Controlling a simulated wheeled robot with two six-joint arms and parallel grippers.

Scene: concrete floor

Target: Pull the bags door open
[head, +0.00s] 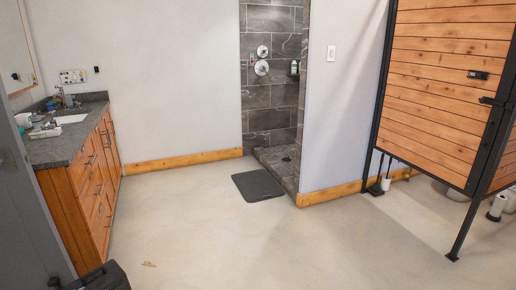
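No door marked as a bags door can be read in the head view. A wooden slatted panel (440,85) in a black metal frame stands at the right, raised off the floor on black legs. A small dark fitting (478,75) is on its face, and a black latch (489,101) is at its right edge. I cannot tell whether this panel is a door, or is open or shut. A plain grey panel (28,225), perhaps a door, stands close at the left edge. Neither of my grippers can be made out.
A wooden vanity (88,190) with a dark counter runs along the left wall. A dark mat (258,185) lies before the tiled shower (270,75). A black object (102,277), cut off and unclear, is at bottom left. The middle floor (240,245) is clear.

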